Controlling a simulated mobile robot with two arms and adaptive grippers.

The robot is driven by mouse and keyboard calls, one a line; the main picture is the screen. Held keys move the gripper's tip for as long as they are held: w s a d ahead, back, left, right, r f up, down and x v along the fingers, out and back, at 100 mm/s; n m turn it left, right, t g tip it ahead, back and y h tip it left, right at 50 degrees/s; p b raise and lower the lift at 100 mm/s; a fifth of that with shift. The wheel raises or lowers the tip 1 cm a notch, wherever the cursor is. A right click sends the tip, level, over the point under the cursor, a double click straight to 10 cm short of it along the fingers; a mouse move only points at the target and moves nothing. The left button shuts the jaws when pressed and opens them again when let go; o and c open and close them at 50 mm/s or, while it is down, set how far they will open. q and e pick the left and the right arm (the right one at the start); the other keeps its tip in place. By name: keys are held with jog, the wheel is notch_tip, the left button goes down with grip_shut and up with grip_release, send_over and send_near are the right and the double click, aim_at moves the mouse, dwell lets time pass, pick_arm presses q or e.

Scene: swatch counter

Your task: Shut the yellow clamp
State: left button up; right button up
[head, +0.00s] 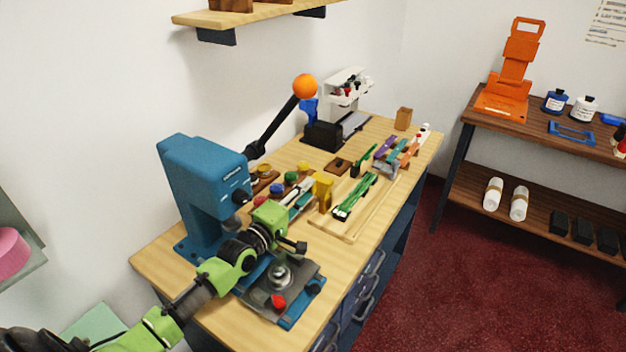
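A yellow piece (322,191), which looks like the yellow clamp, stands upright at the left end of a pale wooden board (345,228) on the workbench. It is small here, and I cannot tell whether it is open or shut. My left arm, green and black, reaches in from the lower left over the bench. My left gripper (297,246) is in front of the blue press and nearer than the yellow piece, apart from it in the picture. Its fingers are too small to tell open from shut. My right gripper is not in view.
A blue press (203,190) stands left on the bench (160,262); its base has a red knob (278,302). A black lever with an orange ball (304,87) rises behind. Green-black strips (355,197) lie on the board. A wooden shelf (250,14) hangs above.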

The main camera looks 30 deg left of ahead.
pick_arm(q)
jog(key=w, duration=0.4)
jog(key=shift+d, duration=0.2)
jog(key=shift+w+d, duration=0.1)
jog(key=shift+w, duration=0.55)
jog(key=shift+f, duration=0.1)
grip_shut()
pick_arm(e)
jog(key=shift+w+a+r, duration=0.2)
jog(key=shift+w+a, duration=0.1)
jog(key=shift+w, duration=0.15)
